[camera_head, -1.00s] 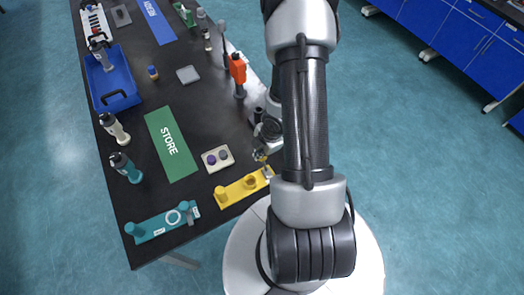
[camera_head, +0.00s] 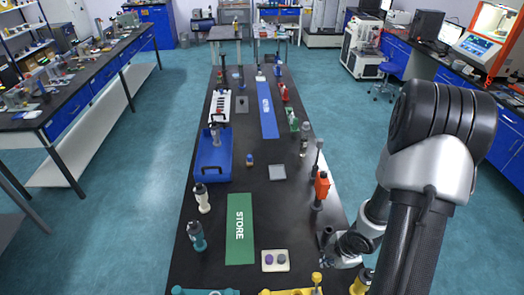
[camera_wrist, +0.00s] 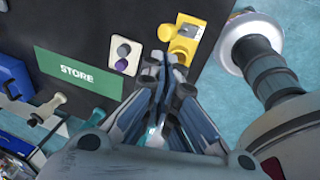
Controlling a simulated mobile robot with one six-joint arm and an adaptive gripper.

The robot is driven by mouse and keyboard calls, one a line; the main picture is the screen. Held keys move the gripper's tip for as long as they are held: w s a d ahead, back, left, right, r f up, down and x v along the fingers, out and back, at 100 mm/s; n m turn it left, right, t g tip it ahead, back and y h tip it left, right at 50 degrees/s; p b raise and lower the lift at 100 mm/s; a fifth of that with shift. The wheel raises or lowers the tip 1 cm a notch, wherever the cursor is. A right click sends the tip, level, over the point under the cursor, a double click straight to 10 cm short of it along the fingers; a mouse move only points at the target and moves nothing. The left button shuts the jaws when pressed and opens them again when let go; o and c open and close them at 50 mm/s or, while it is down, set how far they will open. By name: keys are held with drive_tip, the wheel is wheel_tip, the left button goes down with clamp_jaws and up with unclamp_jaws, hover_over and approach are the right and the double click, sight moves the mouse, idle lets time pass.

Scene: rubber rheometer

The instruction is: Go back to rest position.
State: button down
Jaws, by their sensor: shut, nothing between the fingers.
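My gripper (camera_head: 326,247) is at the right edge of the black table, to the right of the green STORE mat (camera_head: 240,228) in the head view. In the wrist view my gripper (camera_wrist: 163,62) has its fingers together, with nothing seen between them. A yellow fixture (camera_wrist: 185,38) shows just beyond the fingertips in the wrist view. Part of my arm hides the lower right of the head view.
On the table are a blue bin (camera_head: 201,164), a white bottle (camera_head: 202,198), a teal bottle (camera_head: 197,237), an orange-red tool (camera_head: 320,186) and a grey square plate (camera_head: 277,172). Open teal floor (camera_head: 135,190) lies to the left of the table.

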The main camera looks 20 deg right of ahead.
wheel_tip(320, 180, up, 12)
drive_tip(key=w+a+m+h+b, duration=0.2)
drive_tip(key=m+h+b, duration=0.2)
drive_tip(key=m+b, duration=0.55)
drive_tip(key=s+a+r+m+t+y+b, duration=0.1)
drive_tip(key=s+a+m+b, duration=0.2)
drive_tip(key=a, duration=0.5)
drive_tip(key=s+a+r+m+y+b, duration=0.1)
drive_tip(key=s+a+m+y+b, duration=0.1)
drive_tip(key=s+a+b, duration=0.4)
drive_tip(key=shift+s+a+r+m+t, duration=0.4)
drive_tip(key=shift+s+a+m, duration=0.15)
drive_tip(key=shift+s+a, duration=0.5)
drive_tip(key=shift+w+a, duration=0.1)
drive_tip(key=shift+w, duration=0.05)
